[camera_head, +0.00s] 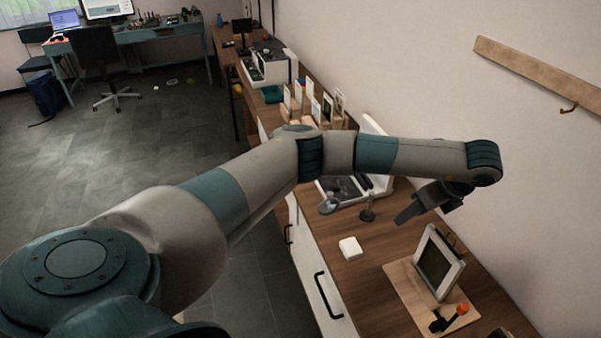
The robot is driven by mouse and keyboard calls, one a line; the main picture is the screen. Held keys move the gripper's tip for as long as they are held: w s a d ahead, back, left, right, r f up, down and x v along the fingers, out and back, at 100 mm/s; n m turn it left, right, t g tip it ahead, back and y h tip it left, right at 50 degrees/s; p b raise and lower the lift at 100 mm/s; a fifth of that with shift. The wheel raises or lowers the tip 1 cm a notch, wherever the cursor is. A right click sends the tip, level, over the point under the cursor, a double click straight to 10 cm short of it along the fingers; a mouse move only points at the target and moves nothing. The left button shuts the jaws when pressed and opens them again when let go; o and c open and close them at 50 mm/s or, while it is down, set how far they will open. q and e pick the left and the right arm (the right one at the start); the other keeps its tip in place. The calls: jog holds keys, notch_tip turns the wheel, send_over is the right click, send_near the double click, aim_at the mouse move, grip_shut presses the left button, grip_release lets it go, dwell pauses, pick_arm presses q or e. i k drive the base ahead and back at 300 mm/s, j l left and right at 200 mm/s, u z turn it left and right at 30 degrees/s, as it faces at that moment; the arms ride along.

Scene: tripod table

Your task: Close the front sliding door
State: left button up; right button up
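My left arm reaches in from the lower left across the wooden counter (385,235). Its dark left gripper (428,208) hangs over the counter near the wall; I cannot tell whether its fingers are apart, and nothing held is visible. A white device (372,126) with a dark tray-like base (343,188) stands on the counter, largely hidden behind my arm. White cabinet fronts with black handles (322,295) run below the counter. I cannot clearly make out a sliding door or tell how far one is open. My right gripper is not in view.
A small white box (350,248), a dark stand (368,208) and a tilted screen (439,262) on a wooden board stand on the counter. A lever with an orange knob (462,309) is near the screen. A wooden rail (540,78) is on the wall. The floor at left is open.

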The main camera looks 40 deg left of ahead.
aim_at(329, 328)
jog(key=u, duration=1.25)
